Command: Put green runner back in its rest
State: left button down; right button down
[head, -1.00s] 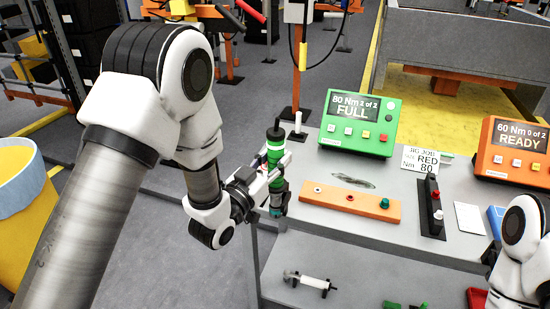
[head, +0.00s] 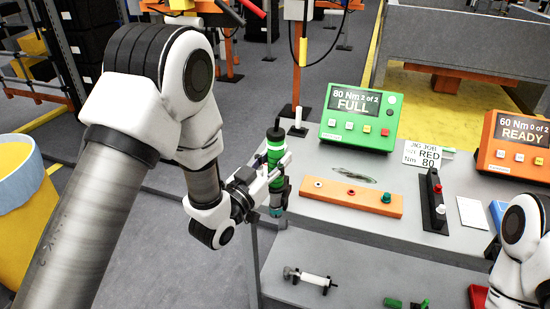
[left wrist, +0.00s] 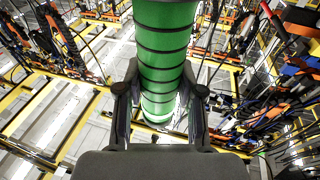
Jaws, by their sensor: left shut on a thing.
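The green runner (head: 275,157) is a green cylinder with dark bands, a dark top and a teal lower end. It stands nearly upright in the air at the left edge of the bench. My left gripper (head: 272,178) is shut around its body. In the left wrist view the green barrel (left wrist: 163,60) runs between the two fingers of my left gripper (left wrist: 160,100). On the lower shelf, small green pieces (head: 393,303) are cut by the bottom edge; I cannot tell whether they are the runner's rest. My right arm shows at the lower right, but its gripper is out of view.
The green controller (head: 360,117) reads "80 Nm 2 of 2 FULL"; the orange controller (head: 514,147) reads "60 Nm 0 of 2 READY". An orange bar (head: 335,196) and a dark holder (head: 432,205) lie on the bench. A white-and-grey tool (head: 310,279) lies on the lower shelf (head: 355,265).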

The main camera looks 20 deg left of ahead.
pick_arm(q)
jog(key=shift+f, duration=0.15)
jog(key=c, duration=0.7)
grip_release()
jog(key=shift+o, duration=0.2)
jog(key=shift+s, duration=0.1)
jog(key=shift+s+a+f, duration=0.1)
jog(key=shift+s+f, duration=0.05)
jog(key=shift+s, duration=0.15)
jog(key=r+v, duration=0.1)
jog(key=v, duration=0.5)
jog(key=shift+s+f, duration=0.35)
jog(key=shift+f, duration=0.05)
jog(key=shift+a, duration=0.1)
